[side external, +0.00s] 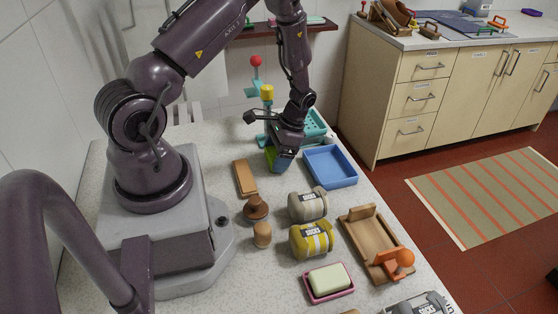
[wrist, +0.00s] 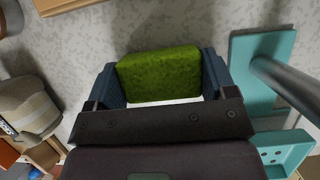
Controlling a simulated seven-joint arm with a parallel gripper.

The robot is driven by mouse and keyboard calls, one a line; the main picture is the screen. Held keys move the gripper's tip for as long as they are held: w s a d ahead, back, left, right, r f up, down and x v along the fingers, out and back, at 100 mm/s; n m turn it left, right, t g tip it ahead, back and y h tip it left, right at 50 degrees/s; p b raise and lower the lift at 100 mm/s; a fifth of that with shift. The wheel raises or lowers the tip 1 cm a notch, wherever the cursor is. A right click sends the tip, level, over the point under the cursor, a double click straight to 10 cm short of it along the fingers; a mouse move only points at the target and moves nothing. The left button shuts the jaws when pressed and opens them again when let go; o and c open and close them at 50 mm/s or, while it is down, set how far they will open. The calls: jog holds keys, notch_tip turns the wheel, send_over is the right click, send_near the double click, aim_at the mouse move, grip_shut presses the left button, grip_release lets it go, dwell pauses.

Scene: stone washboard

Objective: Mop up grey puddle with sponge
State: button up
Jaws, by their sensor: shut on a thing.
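My gripper (side external: 282,154) is low over the speckled stone counter (side external: 208,155), left of the blue tray. It is shut on a green sponge (wrist: 160,74), which spans between the two dark blue fingers in the wrist view. In the side view the sponge (side external: 271,158) shows only partly below the gripper; I cannot tell if it touches the counter. I cannot make out a grey puddle apart from the counter's grey mottling.
A blue tray (side external: 331,167) is right of my gripper. A turquoise stand (wrist: 262,68) is close by. A wooden block (side external: 245,178), grey socks bundle (side external: 308,204), yellow socks bundle (side external: 311,240) and soap dish (side external: 329,284) lie toward the front.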

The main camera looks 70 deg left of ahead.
aim_at(279, 179)
jog(key=shift+w+a, duration=0.2)
jog(key=shift+a, duration=0.05)
jog(key=shift+d, duration=5)
jog(key=shift+a+r, duration=0.1)
jog(key=shift+a, duration=4.95)
jog(key=shift+d+r, duration=0.1)
jog(key=shift+r, duration=3.8)
jog(key=shift+r, duration=0.1)
